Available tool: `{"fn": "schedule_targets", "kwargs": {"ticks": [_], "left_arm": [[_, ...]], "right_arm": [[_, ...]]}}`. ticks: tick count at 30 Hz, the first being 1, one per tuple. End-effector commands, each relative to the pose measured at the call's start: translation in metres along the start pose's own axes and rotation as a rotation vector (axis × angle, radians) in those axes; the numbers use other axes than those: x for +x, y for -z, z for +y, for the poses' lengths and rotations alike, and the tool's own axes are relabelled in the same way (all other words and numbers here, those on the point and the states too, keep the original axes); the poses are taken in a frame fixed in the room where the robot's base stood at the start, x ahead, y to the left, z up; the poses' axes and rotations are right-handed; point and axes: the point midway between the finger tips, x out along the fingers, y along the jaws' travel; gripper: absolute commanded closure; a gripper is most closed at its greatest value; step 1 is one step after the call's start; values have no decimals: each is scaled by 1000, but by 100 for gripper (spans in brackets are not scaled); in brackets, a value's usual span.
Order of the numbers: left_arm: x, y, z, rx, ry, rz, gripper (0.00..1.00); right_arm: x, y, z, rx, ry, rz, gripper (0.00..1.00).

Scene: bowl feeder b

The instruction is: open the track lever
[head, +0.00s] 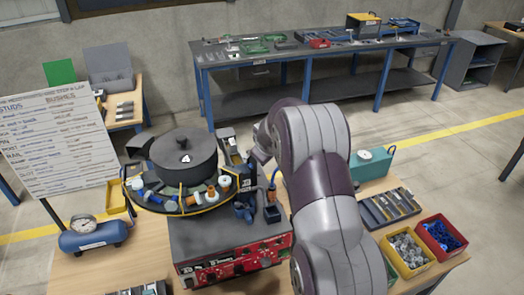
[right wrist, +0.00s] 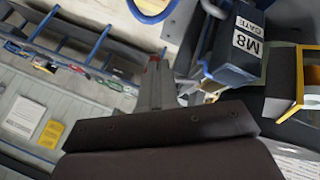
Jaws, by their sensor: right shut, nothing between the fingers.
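The bowl feeder stands on the bench in the head view, with a dark round bowl (head: 185,160) on a red-fronted control box (head: 235,262). Beside the bowl's right side is a dark track assembly with a thin blue upright part (head: 272,185); I cannot tell whether this is the track lever. In the right wrist view, a dark blue block labelled "M8 GATE" (right wrist: 238,48) is at the upper right. My right gripper (right wrist: 154,66) is shut and empty, left of that block and apart from it. My right arm hides its fingers in the head view. My left gripper is not in view.
A teal case with a gauge (head: 370,164), a dark slotted tray (head: 388,208), a yellow bin (head: 408,256) and a red bin (head: 440,235) stand right of my arm. A blue tank (head: 93,236) and a sign (head: 60,145) are left.

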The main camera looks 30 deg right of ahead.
Motion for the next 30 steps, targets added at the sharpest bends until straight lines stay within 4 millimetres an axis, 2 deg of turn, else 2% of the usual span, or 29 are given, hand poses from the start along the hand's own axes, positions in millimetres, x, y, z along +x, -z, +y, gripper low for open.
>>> {"fn": "schedule_targets", "kwargs": {"ticks": [12,30], "left_arm": [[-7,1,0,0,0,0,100],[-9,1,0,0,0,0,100]], "right_arm": [[6,-2,14,0,0,-1,100],[9,1,20,1,-4,5,100]]}}
